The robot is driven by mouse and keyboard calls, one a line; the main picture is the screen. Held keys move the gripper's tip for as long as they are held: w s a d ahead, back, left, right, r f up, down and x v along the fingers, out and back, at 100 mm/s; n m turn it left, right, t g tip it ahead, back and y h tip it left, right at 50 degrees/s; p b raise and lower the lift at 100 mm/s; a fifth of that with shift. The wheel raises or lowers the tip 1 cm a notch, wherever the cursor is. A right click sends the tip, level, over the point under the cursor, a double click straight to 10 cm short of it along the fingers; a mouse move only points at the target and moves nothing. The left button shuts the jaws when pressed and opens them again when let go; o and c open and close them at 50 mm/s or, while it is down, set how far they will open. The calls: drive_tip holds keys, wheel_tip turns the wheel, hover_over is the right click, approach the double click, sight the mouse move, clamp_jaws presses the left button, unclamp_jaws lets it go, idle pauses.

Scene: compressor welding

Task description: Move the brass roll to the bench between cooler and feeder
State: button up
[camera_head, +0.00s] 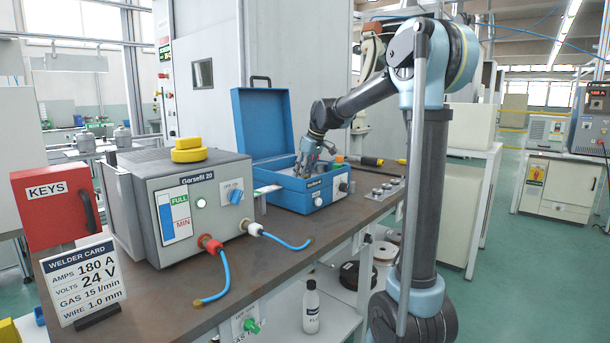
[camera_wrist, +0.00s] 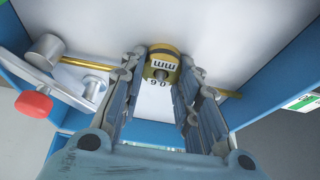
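The fingers are apart with narrow gaps showing beside the roll; I see no clear contact. In the head view, my gripper (camera_head: 304,170) reaches down into the open blue feeder (camera_head: 290,197), and the roll is hidden there. The grey cooler (camera_head: 205,200) with a yellow cap stands to the left. The bench (camera_head: 275,222) shows a bare strip between cooler and feeder.
The feeder's raised blue lid (camera_head: 262,122) stands behind my gripper. In the wrist view, a red knob (camera_wrist: 34,103) and a brass wire (camera_wrist: 85,63) lie left of the roll. Blue hoses (camera_head: 222,275) lie on the bench before the cooler.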

drive_tip(key=shift+o, duration=1.4)
clamp_jaws()
drive_tip(key=shift+o, duration=0.3)
unclamp_jaws()
clamp_jaws()
drive_tip(key=shift+r, duration=0.45)
drive_tip(key=shift+r, duration=2.7)
